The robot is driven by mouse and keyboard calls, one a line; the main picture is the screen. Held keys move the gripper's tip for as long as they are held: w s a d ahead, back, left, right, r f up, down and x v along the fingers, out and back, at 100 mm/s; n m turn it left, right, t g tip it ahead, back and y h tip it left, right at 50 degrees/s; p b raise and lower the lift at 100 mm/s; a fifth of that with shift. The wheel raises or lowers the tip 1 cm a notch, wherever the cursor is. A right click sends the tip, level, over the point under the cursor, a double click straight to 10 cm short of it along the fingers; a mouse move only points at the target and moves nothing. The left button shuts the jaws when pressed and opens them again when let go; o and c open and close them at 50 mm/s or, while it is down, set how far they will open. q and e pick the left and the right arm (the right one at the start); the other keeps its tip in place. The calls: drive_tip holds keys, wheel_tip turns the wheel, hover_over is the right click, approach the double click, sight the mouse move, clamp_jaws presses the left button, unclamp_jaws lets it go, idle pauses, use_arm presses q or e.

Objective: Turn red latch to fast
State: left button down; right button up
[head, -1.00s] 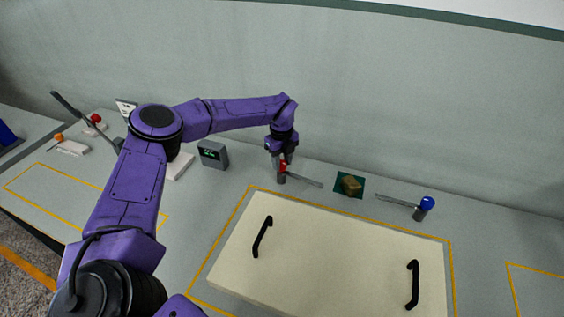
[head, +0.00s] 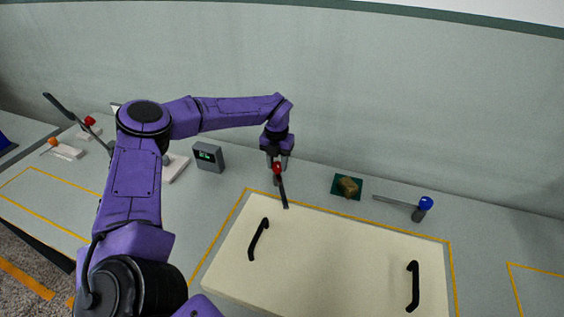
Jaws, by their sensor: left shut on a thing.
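The red latch (head: 278,169) stands at the back left corner of the cream board (head: 330,262). It has a red knob on top and a grey bar (head: 283,192) that points toward the front and reaches to the board's back edge. My left gripper (head: 277,163) comes down from above and is shut on the red knob. Its fingers partly hide the latch's post. The blue latch (head: 425,204) stands at the board's back right, its grey bar pointing left along the table. My right gripper is not in view.
The board has two black handles, left (head: 259,240) and right (head: 413,286). A green mat (head: 338,193) with a brown block (head: 349,186) lies between the latches. A grey display box (head: 208,157) stands left of my gripper. Yellow lines mark the table.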

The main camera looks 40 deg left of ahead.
use_arm(q)
drive_tip(key=m, duration=0.5)
drive_tip(key=shift+a+r, duration=0.1)
drive_tip(key=shift+m, duration=0.4)
drive_tip(key=c, duration=0.7)
unclamp_jaws()
wheel_tip(320, 180, up, 10)
drive_tip(key=b, duration=0.2)
drive_tip(key=shift+r, duration=0.25)
